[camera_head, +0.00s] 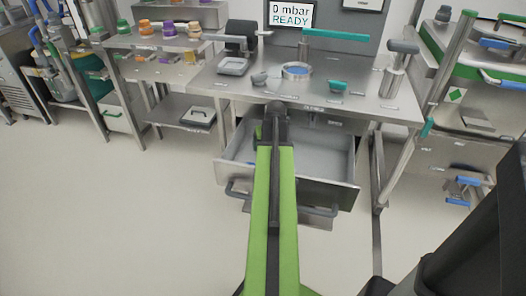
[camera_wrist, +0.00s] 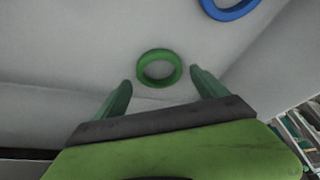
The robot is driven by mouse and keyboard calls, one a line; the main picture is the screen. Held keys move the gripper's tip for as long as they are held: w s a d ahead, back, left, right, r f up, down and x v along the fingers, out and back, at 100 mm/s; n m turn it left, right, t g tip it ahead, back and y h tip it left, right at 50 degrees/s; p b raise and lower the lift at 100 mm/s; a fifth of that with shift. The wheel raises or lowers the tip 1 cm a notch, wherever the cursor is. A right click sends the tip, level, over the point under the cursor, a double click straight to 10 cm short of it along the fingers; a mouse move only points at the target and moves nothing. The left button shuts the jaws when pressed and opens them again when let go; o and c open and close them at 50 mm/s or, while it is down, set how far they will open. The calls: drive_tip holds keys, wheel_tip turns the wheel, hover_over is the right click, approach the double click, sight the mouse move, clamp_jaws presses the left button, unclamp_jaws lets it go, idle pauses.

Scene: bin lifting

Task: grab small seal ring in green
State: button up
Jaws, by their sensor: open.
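A small green seal ring (camera_wrist: 160,68) lies on a pale grey surface in the wrist view, apparently inside the open drawer. My gripper (camera_wrist: 160,88) is open, with one finger on each side of the picture and the ring just ahead, between and slightly beyond the fingertips. I cannot tell how high the fingers are above the surface. In the head view my green arm reaches toward the open drawer (camera_head: 325,170); the green ring does not show there, and my arm covers part of the drawer.
A larger blue ring (camera_wrist: 230,8) lies at the upper right in the wrist view. The drawer has raised walls around it. The steel bench (camera_head: 375,106) stands above the drawer, with a round fitting (camera_head: 296,70) and a tray (camera_head: 233,66) on top. Open floor lies left.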

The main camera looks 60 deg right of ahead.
drive_tip(key=shift+w+f, duration=0.15)
drive_tip(key=shift+f, duration=0.45)
drive_tip(key=shift+c, duration=0.5)
drive_tip(key=c, duration=1.3)
drive_tip(key=shift+r, duration=0.15)
